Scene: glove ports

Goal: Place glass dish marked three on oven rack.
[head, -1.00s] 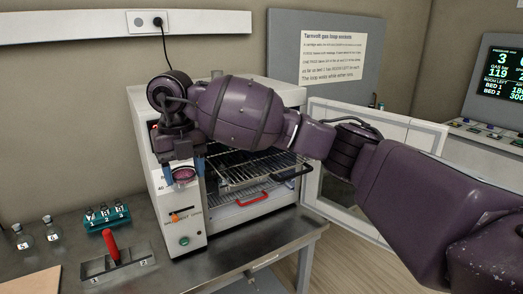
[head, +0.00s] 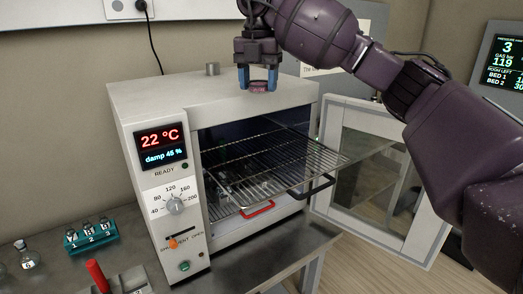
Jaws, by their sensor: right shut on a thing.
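My right gripper (head: 258,79) is shut on a small glass dish (head: 262,87) with pinkish contents, held between its blue fingertips. Any number on the dish is too small to read. In the picture the dish overlaps the oven's top; I cannot tell whether it is above the top or in front of it. The wire oven rack (head: 270,160) reaches out of the open oven front and is empty of dishes as far as I see. My left gripper is not in view.
The white oven (head: 150,105) shows 22 °C and damp 45 %. Its glass door (head: 375,170) stands open at the right. A red handle (head: 257,209) lies below the rack. A teal vial holder (head: 92,240), a flask (head: 27,262) and a red lever (head: 97,275) are at left.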

